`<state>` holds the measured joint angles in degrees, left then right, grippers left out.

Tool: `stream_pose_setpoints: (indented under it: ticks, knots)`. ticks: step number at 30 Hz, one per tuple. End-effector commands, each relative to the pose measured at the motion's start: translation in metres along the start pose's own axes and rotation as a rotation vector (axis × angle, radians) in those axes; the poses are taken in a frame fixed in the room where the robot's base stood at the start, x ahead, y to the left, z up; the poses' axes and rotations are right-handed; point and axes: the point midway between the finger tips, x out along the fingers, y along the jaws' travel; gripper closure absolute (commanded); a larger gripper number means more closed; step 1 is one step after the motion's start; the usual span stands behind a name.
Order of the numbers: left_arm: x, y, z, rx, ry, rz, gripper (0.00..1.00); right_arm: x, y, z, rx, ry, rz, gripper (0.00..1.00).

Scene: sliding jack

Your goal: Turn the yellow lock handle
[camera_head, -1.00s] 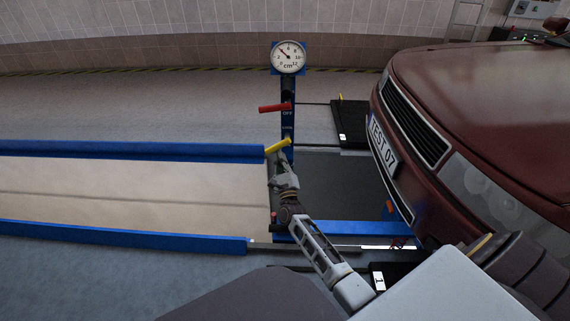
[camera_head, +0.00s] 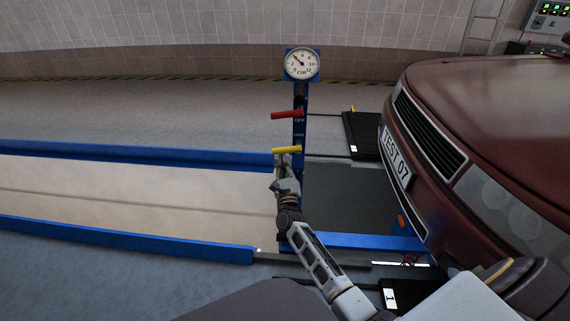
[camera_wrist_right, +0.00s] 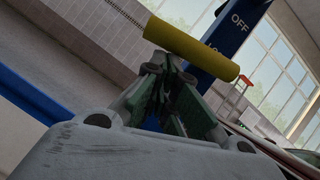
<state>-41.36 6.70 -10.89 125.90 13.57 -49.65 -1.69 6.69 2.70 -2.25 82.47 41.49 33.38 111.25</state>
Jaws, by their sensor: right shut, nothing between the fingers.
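The yellow lock handle (camera_head: 286,150) sticks out to the left from the blue post (camera_head: 299,125), nearly level, in the head view. In the right wrist view the yellow handle (camera_wrist_right: 190,48) crosses above the fingertips, with the blue post behind it. My right gripper (camera_head: 281,160) is shut and empty just below the handle's left part. Its green-sided fingers (camera_wrist_right: 168,75) point up at the handle's underside; I cannot tell if they touch it. My left gripper is not in view.
A red handle (camera_head: 286,115) sits higher on the post by "OFF", below a round cm gauge (camera_head: 302,64). A dark red car (camera_head: 480,120) stands at the right. Blue rails (camera_head: 130,151) edge the pit at the left. A black plate (camera_head: 362,136) lies behind the post.

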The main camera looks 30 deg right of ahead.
Motion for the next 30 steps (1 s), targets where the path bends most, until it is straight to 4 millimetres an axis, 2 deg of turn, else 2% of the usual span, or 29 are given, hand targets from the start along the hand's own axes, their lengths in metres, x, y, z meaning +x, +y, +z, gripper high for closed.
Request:
stream_pose_setpoints:
  ticks: [8, 14, 30]
  knots:
    - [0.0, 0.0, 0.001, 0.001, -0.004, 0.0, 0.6, -0.001, 0.0, 0.0, 0.0, -0.001, 0.0, 1.0]
    - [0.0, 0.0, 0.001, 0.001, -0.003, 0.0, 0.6, -0.009, 0.001, 0.0, 0.0, 0.0, 0.001, 1.0]
    - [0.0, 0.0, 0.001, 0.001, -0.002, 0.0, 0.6, -0.065, 0.0, -0.001, 0.0, 0.001, 0.002, 1.0]
